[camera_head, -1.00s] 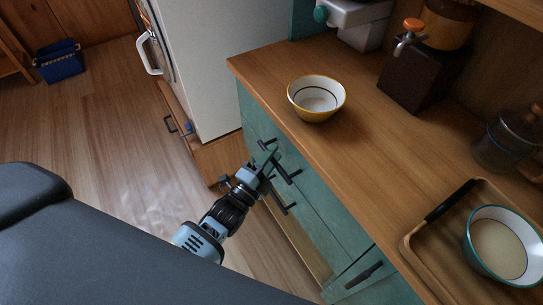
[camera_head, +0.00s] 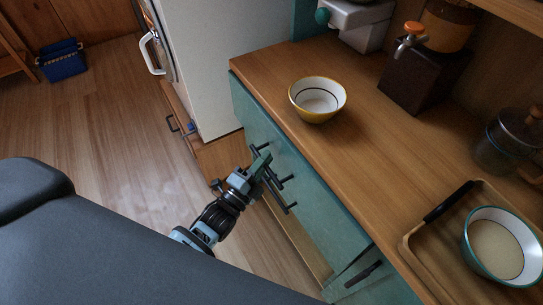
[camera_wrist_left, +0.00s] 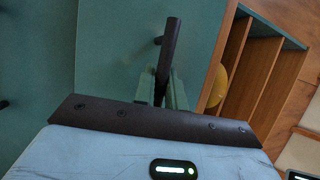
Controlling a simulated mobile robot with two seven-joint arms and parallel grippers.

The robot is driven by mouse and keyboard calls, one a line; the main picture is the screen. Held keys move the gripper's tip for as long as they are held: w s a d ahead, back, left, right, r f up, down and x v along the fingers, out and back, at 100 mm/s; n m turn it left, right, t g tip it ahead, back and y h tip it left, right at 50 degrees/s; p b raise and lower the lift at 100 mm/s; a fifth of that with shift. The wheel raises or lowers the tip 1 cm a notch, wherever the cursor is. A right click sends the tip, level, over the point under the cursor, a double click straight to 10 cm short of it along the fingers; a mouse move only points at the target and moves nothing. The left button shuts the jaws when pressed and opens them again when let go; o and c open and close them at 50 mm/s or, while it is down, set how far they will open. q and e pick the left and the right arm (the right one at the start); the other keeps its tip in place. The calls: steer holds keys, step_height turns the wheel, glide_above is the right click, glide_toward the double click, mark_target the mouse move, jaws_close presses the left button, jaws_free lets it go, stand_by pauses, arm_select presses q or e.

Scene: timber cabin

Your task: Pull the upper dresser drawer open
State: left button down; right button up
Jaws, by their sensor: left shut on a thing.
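The teal dresser (camera_head: 318,212) stands under the wooden counter, with several dark bar handles on its front. My left gripper (camera_head: 263,168) is at the handles near the dresser's far end. In the left wrist view its two greenish fingers (camera_wrist_left: 164,92) are shut on a dark bar handle (camera_wrist_left: 169,48) against a teal front (camera_wrist_left: 115,45). The gripper hides part of the handles in the head view, and I cannot tell there how far the upper drawer stands out. My right gripper is not in view.
A yellow-rimmed bowl (camera_head: 317,99) stands on the counter (camera_head: 375,150) above the handles. A wooden tray (camera_head: 412,240) with a teal-rimmed bowl (camera_head: 500,246) is nearer. A white fridge (camera_head: 205,70) adjoins the dresser.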

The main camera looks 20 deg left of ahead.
arm_select(q)
steer(key=s+a+p, duration=0.2)
steer(key=s+a, duration=1.3)
steer(key=s, duration=0.4)
steer(key=shift+d, duration=0.1)
steer(key=c, duration=1.5)
jaws_free()
steer(key=shift+o, duration=0.2)
steer(key=shift+s, duration=0.1)
steer(key=b+v, duration=0.1)
steer(key=v, duration=0.6)
steer(key=shift+s, duration=0.3)
